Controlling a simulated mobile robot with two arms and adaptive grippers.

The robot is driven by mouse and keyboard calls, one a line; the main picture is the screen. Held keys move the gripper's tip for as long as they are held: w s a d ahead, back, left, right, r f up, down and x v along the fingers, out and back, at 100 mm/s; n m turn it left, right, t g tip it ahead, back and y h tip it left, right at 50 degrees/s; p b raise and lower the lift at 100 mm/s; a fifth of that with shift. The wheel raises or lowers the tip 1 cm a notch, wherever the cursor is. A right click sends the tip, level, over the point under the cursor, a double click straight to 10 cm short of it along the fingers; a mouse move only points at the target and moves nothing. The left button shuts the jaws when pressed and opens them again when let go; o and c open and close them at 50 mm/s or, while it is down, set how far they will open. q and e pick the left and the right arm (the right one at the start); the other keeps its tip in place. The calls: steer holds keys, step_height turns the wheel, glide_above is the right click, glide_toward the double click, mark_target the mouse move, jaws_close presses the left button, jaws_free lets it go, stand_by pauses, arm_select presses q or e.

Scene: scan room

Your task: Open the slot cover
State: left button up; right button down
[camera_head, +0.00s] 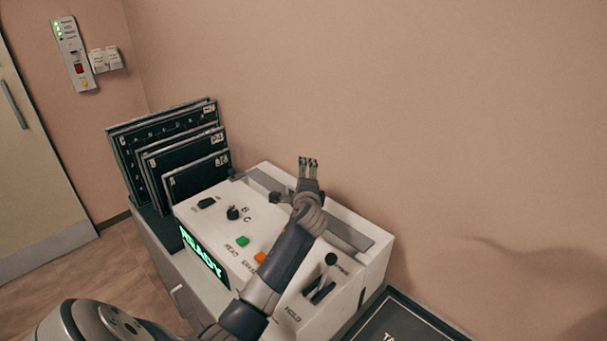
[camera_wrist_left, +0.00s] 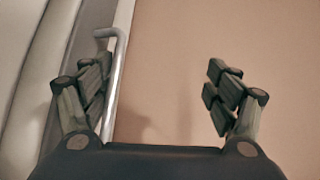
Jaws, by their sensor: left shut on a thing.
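The white machine (camera_head: 270,215) has a long recess along its back top edge, with a grey strip that looks like the slot cover (camera_head: 347,234). My left arm reaches across the machine, and my left gripper (camera_head: 308,161) is over this recess, fingers pointing away toward the wall. In the left wrist view a bent metal bar (camera_wrist_left: 117,75), seemingly the cover's handle, runs close along the left finger. My left gripper (camera_wrist_left: 160,95) is shut on this bar, though its fingers look spread there. My arm hides the middle of the strip. My right gripper is not in view.
Several dark plates (camera_head: 165,150) stand in a rack left of the machine. A dark panel (camera_head: 405,320) lies at lower right. The wall is close behind.

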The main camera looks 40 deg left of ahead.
arm_select(q)
steer(key=r, duration=0.1)
steer(key=d+r, duration=0.1)
steer(key=shift+d+r+t+p, duration=0.1)
steer(key=shift+r+t+p, duration=0.25)
steer(key=shift+r+t, duration=0.05)
steer(key=shift+c, duration=0.7)
steer(key=shift+p+v, duration=1.45)
steer(key=shift+v, duration=1.35)
steer(key=shift+c, duration=0.3)
steer(key=v, duration=0.4)
steer(key=shift+w+d+r+p, duration=0.2)
steer(key=shift+w+d+p, duration=0.05)
steer(key=shift+d+p, duration=0.1)
steer(key=c, duration=0.9)
steer(key=shift+s+d+f+p, duration=0.1)
steer(key=shift+s+f+p, duration=0.15)
steer(key=shift+s, duration=0.2)
steer(key=shift+s+d+f+p, duration=0.1)
steer(key=shift+s+f+p, duration=0.1)
steer(key=shift+s+p, duration=0.15)
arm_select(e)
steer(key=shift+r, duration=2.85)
